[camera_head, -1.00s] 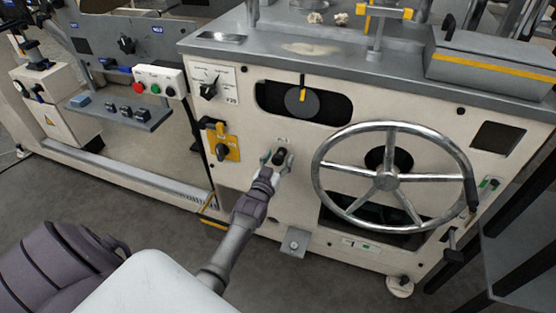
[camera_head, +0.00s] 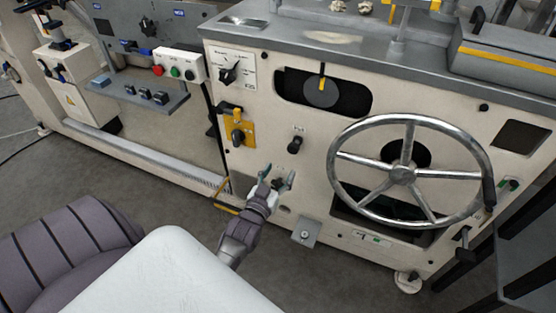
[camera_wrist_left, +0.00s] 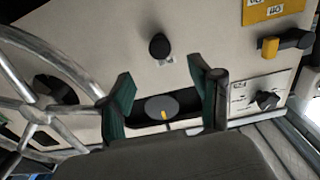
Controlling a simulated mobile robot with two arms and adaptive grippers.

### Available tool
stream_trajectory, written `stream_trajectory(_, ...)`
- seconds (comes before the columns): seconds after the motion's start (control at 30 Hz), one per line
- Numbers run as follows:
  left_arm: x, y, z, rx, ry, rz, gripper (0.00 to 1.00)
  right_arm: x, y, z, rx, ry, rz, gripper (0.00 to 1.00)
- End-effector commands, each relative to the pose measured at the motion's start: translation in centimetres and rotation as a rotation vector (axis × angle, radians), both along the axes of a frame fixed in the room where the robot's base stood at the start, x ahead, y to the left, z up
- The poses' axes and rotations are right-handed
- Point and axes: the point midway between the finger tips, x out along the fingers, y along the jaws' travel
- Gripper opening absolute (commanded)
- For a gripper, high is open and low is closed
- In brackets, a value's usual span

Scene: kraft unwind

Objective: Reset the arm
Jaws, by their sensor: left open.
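My left gripper (camera_head: 276,180) is open and empty in front of the cream machine panel (camera_head: 320,160), below a small black knob (camera_head: 295,145). In the left wrist view my left gripper (camera_wrist_left: 165,100) shows its two green-padded fingers spread apart. The black knob (camera_wrist_left: 159,46) appears between and beyond the fingertips, with nothing held. My right gripper does not show in either view.
A large metal handwheel (camera_head: 403,175) stands out from the panel to the right of my gripper. A yellow-plated switch (camera_head: 238,132) and a rotary selector (camera_head: 229,74) are on the left. Open grey floor (camera_head: 150,200) lies in front.

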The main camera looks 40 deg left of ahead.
Motion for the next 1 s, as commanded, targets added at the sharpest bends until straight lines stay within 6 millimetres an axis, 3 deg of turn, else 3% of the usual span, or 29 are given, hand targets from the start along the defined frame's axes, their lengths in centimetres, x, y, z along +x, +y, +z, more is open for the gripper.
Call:
stream_trajectory(0.67,-0.5,-0.4,-0.6,-0.004,0.022,-0.006,0.64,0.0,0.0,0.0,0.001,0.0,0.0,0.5)
stream_trajectory(0.77,-1.0,-1.7,-3.2,-0.018,0.12,-0.033,0.64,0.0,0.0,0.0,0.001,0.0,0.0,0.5)
stream_trajectory(0.87,-2.6,-4.2,-8.2,-0.038,0.314,-0.084,0.64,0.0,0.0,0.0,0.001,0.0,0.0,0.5)
stream_trajectory(1.0,-7.7,-8.3,-16.0,-0.054,0.651,-0.17,0.64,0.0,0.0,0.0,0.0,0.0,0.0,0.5)
